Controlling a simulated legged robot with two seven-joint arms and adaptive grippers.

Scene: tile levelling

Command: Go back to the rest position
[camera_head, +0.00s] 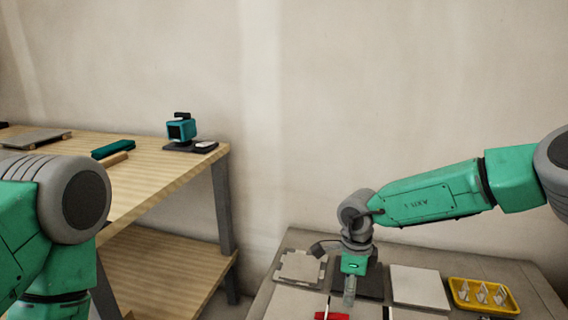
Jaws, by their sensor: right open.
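My right arm reaches in from the right, and its gripper (349,297) points down over the grey table. It is open, small in the picture and seen from behind, and nothing shows between its fingers. A red piece (332,316) lies just below it at the bottom edge of the picture. I cannot tell whether the gripper touches it. My left arm shows at the left edge, bent downward, and its gripper is out of the picture.
The grey table (540,290) carries a notched pale tile (300,267), a plain pale tile (419,288), a dark slab (372,283) and a yellow tray (459,299) with several pale pieces. A wooden workbench (150,168) with a teal device (181,130) stands at left.

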